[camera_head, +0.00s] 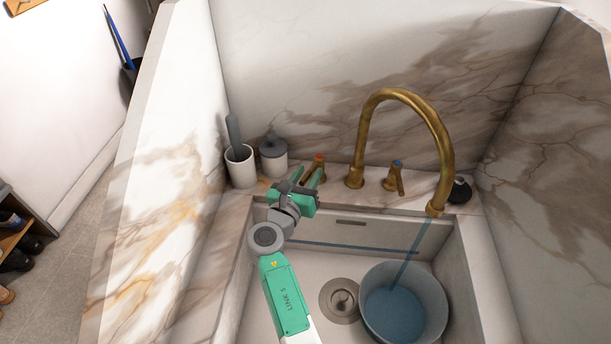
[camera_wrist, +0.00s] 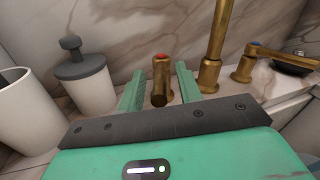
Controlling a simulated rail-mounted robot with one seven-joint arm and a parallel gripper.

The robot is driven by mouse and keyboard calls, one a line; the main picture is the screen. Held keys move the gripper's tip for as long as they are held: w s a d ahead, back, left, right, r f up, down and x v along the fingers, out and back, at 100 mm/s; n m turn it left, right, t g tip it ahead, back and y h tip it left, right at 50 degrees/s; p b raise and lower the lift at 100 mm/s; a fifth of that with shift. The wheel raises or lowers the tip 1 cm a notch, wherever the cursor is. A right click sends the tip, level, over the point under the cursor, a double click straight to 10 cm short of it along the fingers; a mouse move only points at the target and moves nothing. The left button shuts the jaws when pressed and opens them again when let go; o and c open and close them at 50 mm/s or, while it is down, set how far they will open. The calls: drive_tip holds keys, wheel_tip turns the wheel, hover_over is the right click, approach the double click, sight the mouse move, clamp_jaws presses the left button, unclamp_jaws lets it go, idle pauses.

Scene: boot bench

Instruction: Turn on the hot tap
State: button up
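The hot tap (camera_head: 319,159) is a brass handle with a red mark on top, left of the tall brass spout (camera_head: 362,140). In the wrist view the hot tap (camera_wrist: 160,83) stands between the two green fingers of my gripper (camera_wrist: 160,72), its lever pointing towards the camera. The fingers are apart, one on each side, with gaps visible. In the head view my gripper (camera_head: 306,180) partly hides the hot tap. A blue stream runs from the spout into a grey bucket (camera_head: 436,287) in the sink.
The blue-marked tap (camera_head: 395,178) stands right of the spout base. A white cup (camera_head: 241,172) and a lidded jar (camera_head: 272,160) stand left of my gripper. A dark round object (camera_head: 460,190) is at the right. Marble walls enclose the sink (camera_head: 315,267).

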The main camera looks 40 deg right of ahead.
drive_tip(key=p+v, duration=0.1)
drive_tip(key=v, duration=0.7)
drive_tip(key=shift+p, duration=0.35)
